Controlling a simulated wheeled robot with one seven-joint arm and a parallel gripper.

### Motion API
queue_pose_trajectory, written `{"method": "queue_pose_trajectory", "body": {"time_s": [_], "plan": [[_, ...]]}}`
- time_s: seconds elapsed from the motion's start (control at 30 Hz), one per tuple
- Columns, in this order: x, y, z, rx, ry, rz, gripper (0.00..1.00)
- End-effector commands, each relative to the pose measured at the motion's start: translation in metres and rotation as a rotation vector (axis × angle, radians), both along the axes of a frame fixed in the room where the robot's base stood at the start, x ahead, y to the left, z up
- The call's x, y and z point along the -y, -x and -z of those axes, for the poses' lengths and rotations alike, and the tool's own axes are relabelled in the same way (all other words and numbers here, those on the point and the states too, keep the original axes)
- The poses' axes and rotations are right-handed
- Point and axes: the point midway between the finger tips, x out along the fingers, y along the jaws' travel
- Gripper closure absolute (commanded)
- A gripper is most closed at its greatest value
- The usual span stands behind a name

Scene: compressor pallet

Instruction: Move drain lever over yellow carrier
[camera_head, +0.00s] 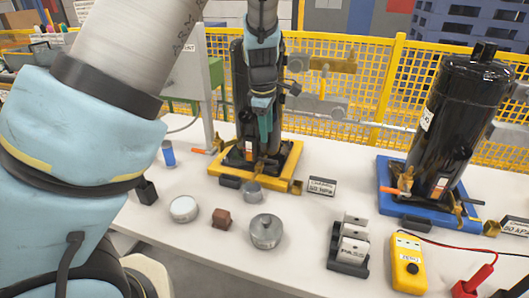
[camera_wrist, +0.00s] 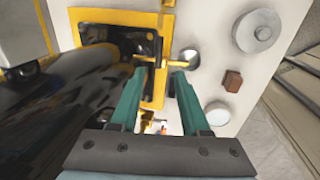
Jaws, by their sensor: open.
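The yellow carrier (camera_head: 225,170) holds a tall black compressor (camera_head: 238,100) on the white table. An orange lever (camera_head: 204,151), which looks like the drain lever, sticks out at the carrier's left side. My gripper (camera_head: 265,135) hangs in front of the compressor, above the carrier, fingers down. In the wrist view its teal fingers (camera_wrist: 160,72) are apart with nothing clearly held. The yellow carrier frame (camera_wrist: 166,20) lies beyond them, and the dark compressor (camera_wrist: 60,110) fills the left. A small orange piece (camera_wrist: 163,128) shows low between the fingers; I cannot tell whether it is the lever.
A second black compressor (camera_head: 460,115) stands on a blue carrier (camera_head: 395,207) at right. On the table's front are a white disc (camera_head: 184,209), brown block (camera_head: 221,218), grey cylinder (camera_head: 266,231), card holder (camera_head: 347,260) and yellow meter (camera_head: 408,265). A yellow mesh fence (camera_head: 390,75) stands behind.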

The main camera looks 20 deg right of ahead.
Motion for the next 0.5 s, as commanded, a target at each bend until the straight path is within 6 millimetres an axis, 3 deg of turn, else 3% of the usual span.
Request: {"method": "queue_pose_trajectory", "body": {"time_s": [0.17,0.5], "plan": [[0.004,-0.002,0.014,0.001,-0.001,-0.006,0.54],[0.011,-0.010,0.074,-0.001,-0.002,-0.005,0.54]]}}
